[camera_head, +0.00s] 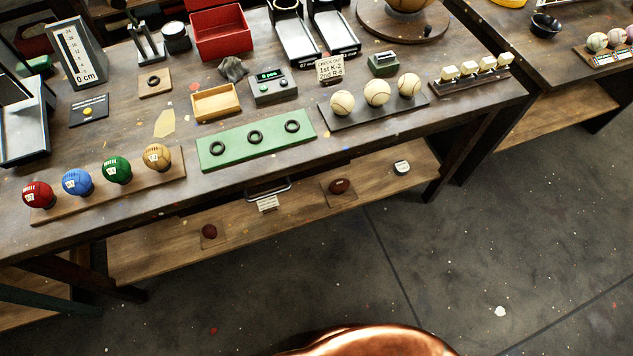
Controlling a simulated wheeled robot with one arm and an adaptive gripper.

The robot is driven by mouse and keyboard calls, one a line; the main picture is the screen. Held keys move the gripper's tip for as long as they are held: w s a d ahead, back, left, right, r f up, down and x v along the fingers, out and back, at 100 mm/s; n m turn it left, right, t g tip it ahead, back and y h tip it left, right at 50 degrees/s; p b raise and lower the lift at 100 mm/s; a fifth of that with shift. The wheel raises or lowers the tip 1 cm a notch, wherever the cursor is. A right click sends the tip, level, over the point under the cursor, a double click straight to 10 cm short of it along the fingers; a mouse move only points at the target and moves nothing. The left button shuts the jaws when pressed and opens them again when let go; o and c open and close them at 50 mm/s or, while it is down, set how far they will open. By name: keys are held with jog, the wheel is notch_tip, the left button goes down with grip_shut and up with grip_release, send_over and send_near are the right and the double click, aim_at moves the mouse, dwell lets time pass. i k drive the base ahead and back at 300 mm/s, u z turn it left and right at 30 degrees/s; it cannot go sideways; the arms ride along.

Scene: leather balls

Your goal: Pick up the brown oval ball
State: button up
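Two small dark reddish-brown balls lie on the lower shelf under the near table. The right one (339,186) looks oval and sits on a small square wooden base. The left one (209,231) looks rounder and also sits on a square base; its exact shape is too small to tell. A larger tan-brown ball (157,157) with stitching stands on the table top, at the right end of a wooden rack (140,186) with red, blue and green balls. My gripper is not in view.
A green board (225,156) with three black rings lies near the table's front edge. Three cream balls (377,92) sit on a dark board. A metal handle with a white tag (268,203) is at the shelf. The table top overhangs the shelf. Floor in front is clear.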

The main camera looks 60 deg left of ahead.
aim_at(339, 185)
jog(key=u, duration=3.6)
jog(key=k, duration=0.45)
jog(key=z, duration=0.85)
